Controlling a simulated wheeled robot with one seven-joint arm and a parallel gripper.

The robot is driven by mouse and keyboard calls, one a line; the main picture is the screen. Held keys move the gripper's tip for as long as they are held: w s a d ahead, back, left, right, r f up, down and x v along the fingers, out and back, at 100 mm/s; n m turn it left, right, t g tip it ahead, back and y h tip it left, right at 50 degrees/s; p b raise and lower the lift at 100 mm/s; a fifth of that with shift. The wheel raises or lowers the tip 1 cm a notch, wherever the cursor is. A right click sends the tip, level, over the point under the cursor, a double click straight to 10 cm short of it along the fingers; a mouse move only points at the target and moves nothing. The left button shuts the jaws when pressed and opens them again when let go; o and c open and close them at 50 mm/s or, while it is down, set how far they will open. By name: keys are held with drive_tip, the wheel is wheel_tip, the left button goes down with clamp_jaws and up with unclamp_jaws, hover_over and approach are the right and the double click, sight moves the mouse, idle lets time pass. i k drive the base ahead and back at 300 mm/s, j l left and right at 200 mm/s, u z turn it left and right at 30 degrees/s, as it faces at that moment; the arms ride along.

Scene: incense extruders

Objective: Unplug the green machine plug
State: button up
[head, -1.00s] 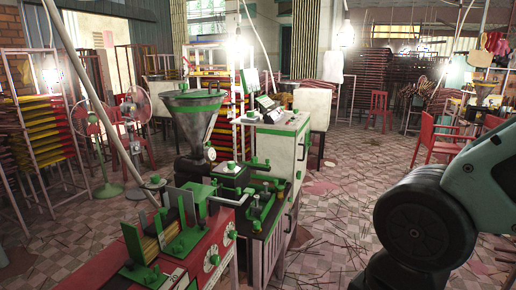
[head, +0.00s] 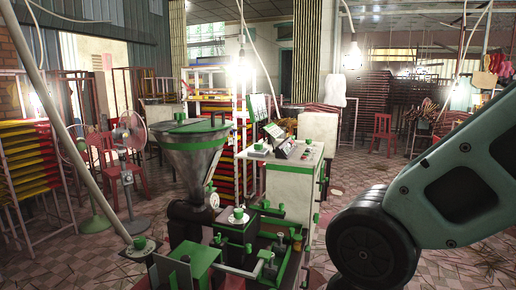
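The green and white incense machine (head: 292,160) stands in the middle of the head view, with a control panel on top and green trim. A grey metal hopper (head: 195,150) with a green rim sits at its left. Green fittings (head: 270,255) cover its lower front. I cannot make out which part is the plug. My arm fills the right side of the view; my gripper is outside the frame.
Red chairs (head: 382,132) stand at the back right. Pedestal fans (head: 131,135) and racks with yellow and red trays (head: 28,165) are at the left. A slanting pole (head: 60,125) crosses the left side. Tiled floor (head: 340,190) is open right of the machine.

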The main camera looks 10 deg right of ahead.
sight(258, 146)
drive_tip(key=i+l, duration=1.4)
drive_tip(key=l, duration=0.15)
drive_tip(key=i+l, duration=1.4)
drive_tip(key=l, duration=0.15)
drive_tip(key=u, duration=2.4)
